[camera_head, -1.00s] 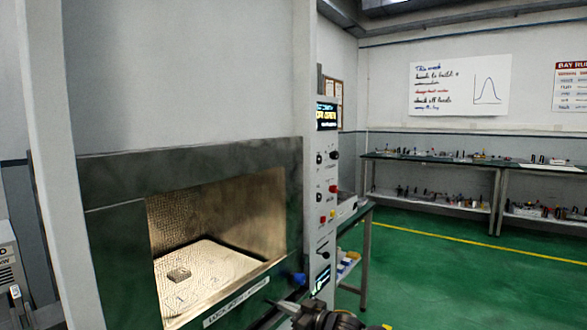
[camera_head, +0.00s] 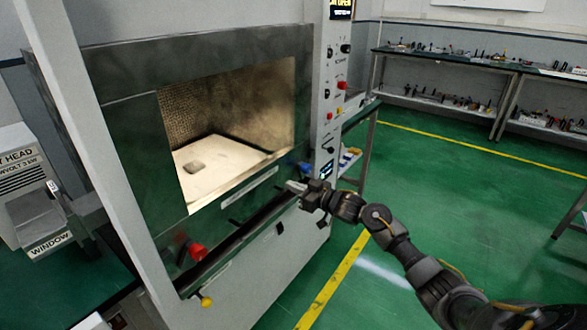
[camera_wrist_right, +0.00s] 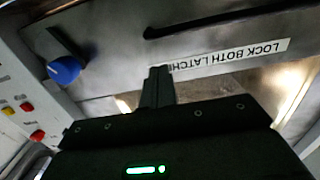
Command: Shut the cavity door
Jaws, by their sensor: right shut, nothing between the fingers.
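The cavity (camera_head: 250,108) of the big grey-green machine is open to view, lit inside, with a small block (camera_head: 194,166) on its pale floor. No panel covers the opening; I cannot clearly make out the door. A dark ledge (camera_head: 238,240) runs along the front below it. My right gripper (camera_head: 297,187) is shut and empty, near the right end of this ledge. A blue knob (camera_head: 305,167) is just above it. In the wrist view, the fingertips (camera_wrist_right: 159,72) are beside the label "LOCK BOTH LATCHES" (camera_wrist_right: 230,58), with the blue knob (camera_wrist_right: 64,70) at left. My left gripper is out of view.
A control panel (camera_head: 328,110) with buttons stands right of the cavity. A red knob (camera_head: 197,251) and a yellow knob (camera_head: 206,301) stick out at the lower left. A grey unit (camera_head: 32,205) stands far left. Green floor at right is clear up to the benches (camera_head: 440,65).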

